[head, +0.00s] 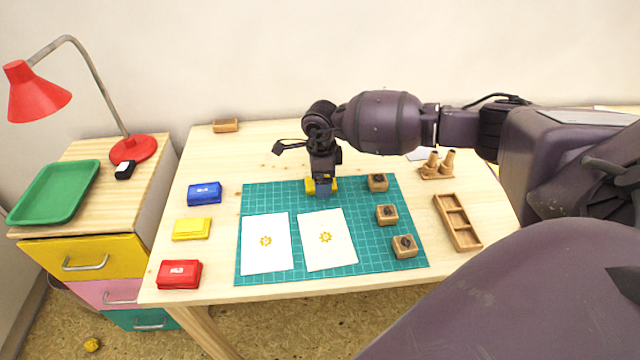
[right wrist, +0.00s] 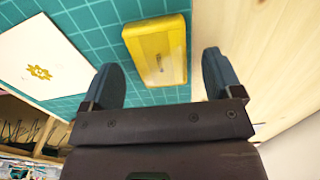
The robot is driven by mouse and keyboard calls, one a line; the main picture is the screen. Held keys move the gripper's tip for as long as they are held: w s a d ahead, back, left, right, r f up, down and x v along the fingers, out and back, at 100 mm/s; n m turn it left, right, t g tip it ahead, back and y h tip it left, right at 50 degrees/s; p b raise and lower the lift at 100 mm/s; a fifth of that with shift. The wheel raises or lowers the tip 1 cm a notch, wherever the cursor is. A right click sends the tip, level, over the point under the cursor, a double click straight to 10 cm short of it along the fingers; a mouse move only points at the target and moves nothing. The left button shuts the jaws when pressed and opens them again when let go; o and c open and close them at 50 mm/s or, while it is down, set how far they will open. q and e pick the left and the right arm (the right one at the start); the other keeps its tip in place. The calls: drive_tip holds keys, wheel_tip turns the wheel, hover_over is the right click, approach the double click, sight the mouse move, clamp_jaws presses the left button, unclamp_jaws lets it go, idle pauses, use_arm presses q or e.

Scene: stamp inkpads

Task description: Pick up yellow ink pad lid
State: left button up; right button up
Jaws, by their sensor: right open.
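The yellow ink pad lid (head: 310,187) lies at the upper middle of the green cutting mat, partly hidden behind my right gripper (head: 323,192). In the right wrist view the lid (right wrist: 156,50) is a yellow rounded block lying on the mat. My right gripper (right wrist: 161,68) is open and empty, with one dark finger on each side of the lid's line and the lid just past the fingertips. The yellow ink pad (head: 192,229) sits on the table left of the mat. My left gripper is not in view.
Blue (head: 204,193) and red (head: 179,274) ink pads stand left of the green mat (head: 370,262). Two white cards with yellow prints lie on the mat. Several wooden stamps (head: 387,215) stand at its right, beside a wooden tray (head: 443,207).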

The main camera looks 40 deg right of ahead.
drive_tip(key=shift+f, duration=0.6)
drive_tip(key=shift+r, duration=0.1)
drive_tip(key=c, duration=1)
drive_tip(key=shift+r, duration=0.1)
